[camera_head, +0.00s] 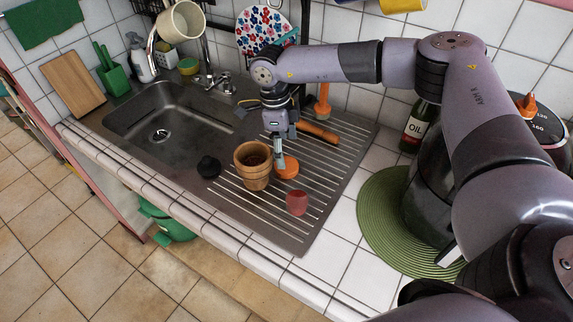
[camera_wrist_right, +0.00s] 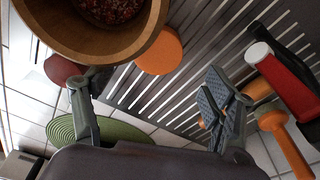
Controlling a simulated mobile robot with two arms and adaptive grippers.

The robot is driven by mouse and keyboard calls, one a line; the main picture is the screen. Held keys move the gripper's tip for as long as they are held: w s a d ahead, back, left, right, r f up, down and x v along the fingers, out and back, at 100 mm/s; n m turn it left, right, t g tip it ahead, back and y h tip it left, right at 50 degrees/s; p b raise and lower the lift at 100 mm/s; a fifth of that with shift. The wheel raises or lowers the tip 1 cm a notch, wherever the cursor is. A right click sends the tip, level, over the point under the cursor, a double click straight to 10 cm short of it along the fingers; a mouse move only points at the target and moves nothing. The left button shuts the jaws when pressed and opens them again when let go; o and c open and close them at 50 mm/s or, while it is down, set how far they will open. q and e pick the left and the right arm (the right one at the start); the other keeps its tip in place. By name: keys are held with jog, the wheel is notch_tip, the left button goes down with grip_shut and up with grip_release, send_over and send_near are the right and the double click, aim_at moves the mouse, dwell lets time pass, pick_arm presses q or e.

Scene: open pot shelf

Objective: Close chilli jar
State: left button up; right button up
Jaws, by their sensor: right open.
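The chilli jar (camera_head: 253,172) is a wooden pot standing upright and open on the drainboard. Its red flakes show inside in the right wrist view, with the wooden rim (camera_wrist_right: 150,35) at the top left. An orange round disc (camera_head: 289,171), possibly a lid, lies beside the jar; it also shows in the right wrist view (camera_wrist_right: 160,52). A dark red round piece (camera_head: 297,203) sits nearer the front. My right gripper (camera_head: 279,160) is open and empty, close to the jar and above the disc. Its fingers (camera_wrist_right: 152,108) are spread in the wrist view. My left gripper is not in view.
A black knob-like object (camera_head: 209,166) lies left of the jar, near the sink (camera_head: 160,118). Orange-handled tools (camera_head: 318,131) lie behind the gripper. A green round mat (camera_head: 375,225) and an oil bottle (camera_head: 415,125) are on the right. The front drainboard is mostly clear.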

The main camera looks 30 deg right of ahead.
aim_at(287, 165)
jog(key=shift+f, duration=0.1)
jog(key=f+p, duration=0.1)
jog(key=f, duration=0.2)
jog(key=f+p, duration=0.1)
jog(key=shift+s+d+f+p, duration=0.1)
jog(key=shift+s+f+p, duration=0.1)
jog(key=shift+s+p, duration=0.1)
jog(key=shift+f, duration=0.25)
jog(key=shift+c, duration=0.2)
jog(key=c, duration=0.9)
jog(key=shift+r, duration=0.1)
notch_tip(287, 165, up, 20)
jog(key=b, duration=0.4)
jog(key=shift+b, duration=0.4)
